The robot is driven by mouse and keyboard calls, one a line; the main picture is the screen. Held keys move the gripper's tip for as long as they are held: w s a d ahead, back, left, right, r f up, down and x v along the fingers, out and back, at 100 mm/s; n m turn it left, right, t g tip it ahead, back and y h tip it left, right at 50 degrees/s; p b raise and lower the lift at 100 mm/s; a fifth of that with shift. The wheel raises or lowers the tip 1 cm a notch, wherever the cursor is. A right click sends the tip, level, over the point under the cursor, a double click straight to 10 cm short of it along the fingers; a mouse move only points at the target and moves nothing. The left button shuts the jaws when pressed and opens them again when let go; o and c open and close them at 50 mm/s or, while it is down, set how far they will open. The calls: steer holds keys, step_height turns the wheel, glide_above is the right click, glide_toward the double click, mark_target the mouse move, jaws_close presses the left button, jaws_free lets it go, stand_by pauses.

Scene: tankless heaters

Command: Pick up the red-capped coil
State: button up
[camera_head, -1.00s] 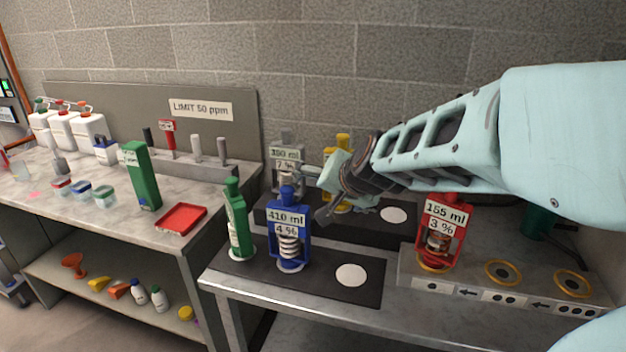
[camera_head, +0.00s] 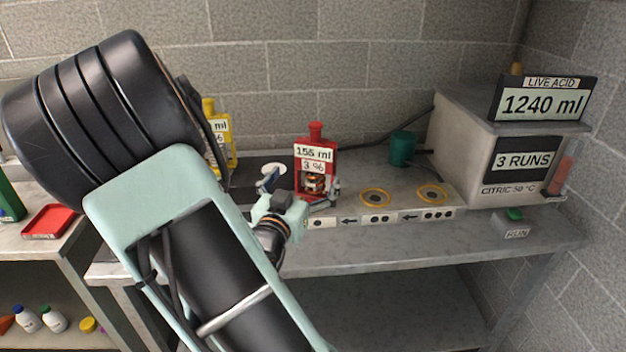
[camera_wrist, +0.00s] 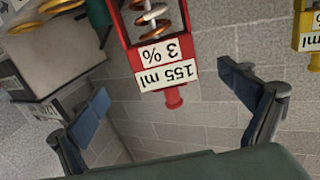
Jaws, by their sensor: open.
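The red-capped coil (camera_head: 316,160) stands upright on the grey raised strip in the head view. Its red frame carries labels "155 ml" and "3 %", and a coil shows below them. My gripper (camera_head: 322,200) is low at its front, close to its base; I cannot tell whether it touches. In the wrist view the red-capped coil (camera_wrist: 160,50) appears upside down between and beyond my gripper's (camera_wrist: 170,105) two spread fingers. The fingers are open and nothing is between their tips.
A yellow-framed unit (camera_head: 222,150) stands behind my arm at left. Two empty gold rings (camera_head: 376,198) are right of the red coil. A green cup (camera_head: 402,148) and a grey box (camera_head: 480,155) marked "3 RUNS" stand further right. A red tray (camera_head: 48,222) is at far left.

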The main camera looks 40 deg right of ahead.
mark_target(313, 160)
steer(key=x, duration=0.9)
steer(key=shift+w+b, duration=0.3)
steer(key=c, duration=2)
steer(key=shift+c, duration=1)
steer(key=shift+r, duration=0.15)
